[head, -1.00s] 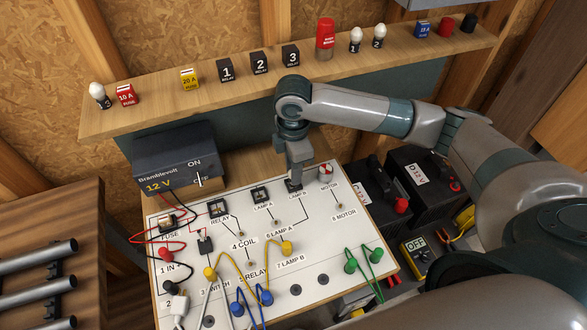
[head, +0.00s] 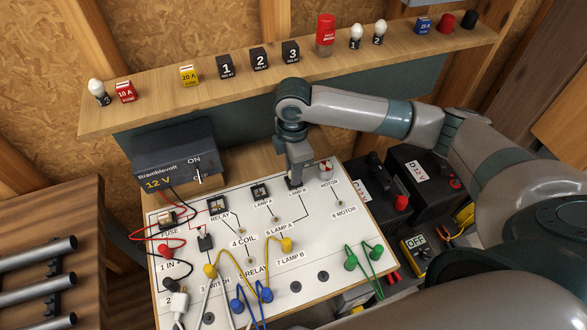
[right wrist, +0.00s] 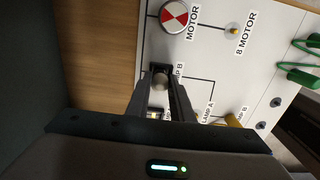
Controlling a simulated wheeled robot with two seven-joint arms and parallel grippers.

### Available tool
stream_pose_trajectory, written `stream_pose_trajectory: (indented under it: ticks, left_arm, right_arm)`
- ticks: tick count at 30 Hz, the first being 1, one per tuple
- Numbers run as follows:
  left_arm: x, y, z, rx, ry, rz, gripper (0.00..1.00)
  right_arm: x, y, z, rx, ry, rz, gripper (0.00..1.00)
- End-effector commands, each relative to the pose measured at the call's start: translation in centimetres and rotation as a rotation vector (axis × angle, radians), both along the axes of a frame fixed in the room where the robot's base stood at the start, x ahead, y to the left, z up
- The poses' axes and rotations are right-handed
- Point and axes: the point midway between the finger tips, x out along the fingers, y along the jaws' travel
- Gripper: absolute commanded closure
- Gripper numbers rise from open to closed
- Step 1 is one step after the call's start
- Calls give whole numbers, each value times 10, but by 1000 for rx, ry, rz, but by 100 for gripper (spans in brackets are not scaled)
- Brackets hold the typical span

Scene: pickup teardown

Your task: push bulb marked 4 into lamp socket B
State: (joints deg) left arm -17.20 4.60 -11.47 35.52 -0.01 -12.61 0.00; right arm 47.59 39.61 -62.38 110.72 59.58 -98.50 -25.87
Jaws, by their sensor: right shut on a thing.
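My right gripper (head: 294,182) points down over the lamp B socket on the white panel (head: 322,232). In the right wrist view, its two fingers (right wrist: 162,95) are shut on a rounded pale bulb (right wrist: 160,81). The bulb sits at the dark lamp B socket (right wrist: 161,70), partly hidden by the fingers. Its number does not show, and I cannot tell how deep it sits. The lamp A socket (head: 260,192) stands to the left in the head view and looks empty. My left gripper is not in view.
A shelf behind holds bulbs (head: 356,36), relays (head: 260,59), fuses and a red beacon (head: 325,35). A power box (head: 174,160) stands behind the panel. Cables with yellow, blue and green plugs (head: 351,262) lie across the panel front. The motor disc (head: 325,167) is close right of the gripper.

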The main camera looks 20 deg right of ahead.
Motion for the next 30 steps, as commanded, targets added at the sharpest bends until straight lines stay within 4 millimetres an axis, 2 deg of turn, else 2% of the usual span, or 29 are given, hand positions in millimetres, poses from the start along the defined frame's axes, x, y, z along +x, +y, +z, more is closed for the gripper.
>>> stream_pose_trajectory:
  ticks: [1, 2, 4, 5, 17, 23, 30]
  left_arm:
    - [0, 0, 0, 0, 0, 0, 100]
    - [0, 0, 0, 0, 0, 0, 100]
    - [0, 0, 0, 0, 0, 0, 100]
    - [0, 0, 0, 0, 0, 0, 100]
    - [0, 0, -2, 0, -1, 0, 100]
    - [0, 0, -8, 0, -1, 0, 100]
    - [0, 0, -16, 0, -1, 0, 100]
  right_arm:
    - [0, 0, 0, 0, 1, 0, 100]
    - [0, 0, 0, 0, 1, 0, 77]
    - [0, 0, 0, 0, 1, 0, 60]
    - [0, 0, 0, 0, 1, 0, 58]
    - [0, 0, 4, 0, 1, 0, 58]
    - [1, 0, 22, 1, -2, 0, 58]
    - [1, 0, 56, 1, -2, 1, 58]
